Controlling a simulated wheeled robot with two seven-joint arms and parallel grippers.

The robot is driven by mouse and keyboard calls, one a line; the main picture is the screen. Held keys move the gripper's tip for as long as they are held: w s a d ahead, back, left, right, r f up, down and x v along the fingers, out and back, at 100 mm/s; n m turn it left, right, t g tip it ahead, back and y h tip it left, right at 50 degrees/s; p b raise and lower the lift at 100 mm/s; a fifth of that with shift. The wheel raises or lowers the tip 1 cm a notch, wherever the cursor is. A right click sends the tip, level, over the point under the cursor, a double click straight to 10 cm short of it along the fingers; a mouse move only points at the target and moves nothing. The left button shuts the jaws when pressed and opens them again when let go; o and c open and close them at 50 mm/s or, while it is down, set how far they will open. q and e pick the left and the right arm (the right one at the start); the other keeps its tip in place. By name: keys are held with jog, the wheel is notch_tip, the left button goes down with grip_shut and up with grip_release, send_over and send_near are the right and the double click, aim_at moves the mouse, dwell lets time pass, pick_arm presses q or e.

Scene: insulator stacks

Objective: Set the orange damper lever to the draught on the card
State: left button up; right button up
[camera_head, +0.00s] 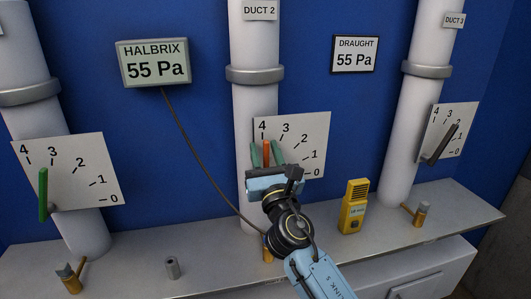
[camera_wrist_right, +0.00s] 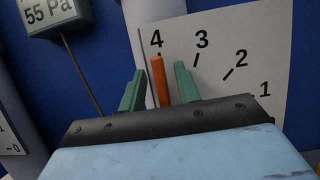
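The orange damper lever (camera_head: 266,150) stands nearly upright on the white scale plate (camera_head: 316,130) of duct 2, its tip just below the 4 mark. In the right wrist view the lever (camera_wrist_right: 160,82) shows between the two green fingers of my right gripper (camera_wrist_right: 159,85). Narrow gaps show on both sides, so the gripper (camera_head: 266,154) looks open around it. The lever's lower part is hidden by the gripper. The draught card (camera_head: 355,54) reads 55 Pa. The HALBRIX display (camera_head: 154,65) also reads 55 Pa. My left gripper is not in view.
A green lever (camera_head: 43,195) is on the left duct's plate and a dark lever (camera_head: 442,145) on duct 3's plate. A yellow meter (camera_head: 353,207) stands on the grey ledge (camera_head: 205,270), right of my arm. A cable (camera_head: 196,143) hangs from the display.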

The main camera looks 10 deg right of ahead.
jog(key=b+v, duration=0.2)
jog(key=v, duration=1.1)
jog(key=shift+s, duration=0.2)
